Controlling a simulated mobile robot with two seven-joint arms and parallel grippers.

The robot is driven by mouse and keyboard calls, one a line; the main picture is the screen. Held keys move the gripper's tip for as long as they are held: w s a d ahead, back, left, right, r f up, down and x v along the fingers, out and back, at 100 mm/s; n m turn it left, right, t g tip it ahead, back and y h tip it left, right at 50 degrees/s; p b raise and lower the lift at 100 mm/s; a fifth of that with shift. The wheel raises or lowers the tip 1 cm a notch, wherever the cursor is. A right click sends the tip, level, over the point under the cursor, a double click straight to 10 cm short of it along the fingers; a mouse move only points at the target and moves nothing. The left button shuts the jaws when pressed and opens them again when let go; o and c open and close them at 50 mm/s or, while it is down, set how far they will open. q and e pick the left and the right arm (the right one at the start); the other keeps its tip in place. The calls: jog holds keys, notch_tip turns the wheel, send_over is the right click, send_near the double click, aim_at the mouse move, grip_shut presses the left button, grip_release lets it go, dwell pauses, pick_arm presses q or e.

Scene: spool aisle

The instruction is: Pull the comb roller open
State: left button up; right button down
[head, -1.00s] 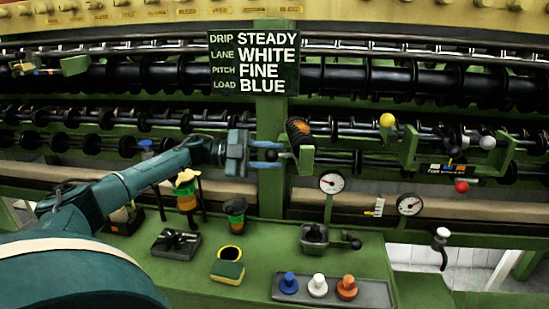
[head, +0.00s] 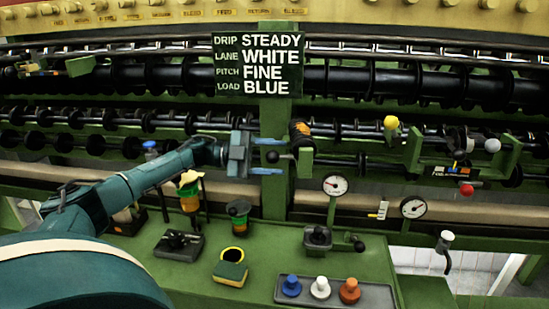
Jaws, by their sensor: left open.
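The comb roller looks to be the short dark ribbed roller with an orange patch (head: 301,132), set in a green bracket (head: 305,162) below the sign. A dark ball knob (head: 272,156) on a short stem sticks out at its left. My left gripper (head: 268,156) is open, with one blue finger above the knob and one below it. Gaps show between the knob and both fingers. The arm comes in from the lower left. My right gripper is not in view.
A sign (head: 257,66) hangs above. Two gauges (head: 335,185) stand to the right. The green bench below carries a tray (head: 335,291) with blue, white and orange knobs, a sponge (head: 230,273) and a black block (head: 178,246). Long rollers run behind.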

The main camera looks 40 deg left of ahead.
pick_arm(q)
jog(key=b+v, duration=0.3)
jog(key=v, duration=1)
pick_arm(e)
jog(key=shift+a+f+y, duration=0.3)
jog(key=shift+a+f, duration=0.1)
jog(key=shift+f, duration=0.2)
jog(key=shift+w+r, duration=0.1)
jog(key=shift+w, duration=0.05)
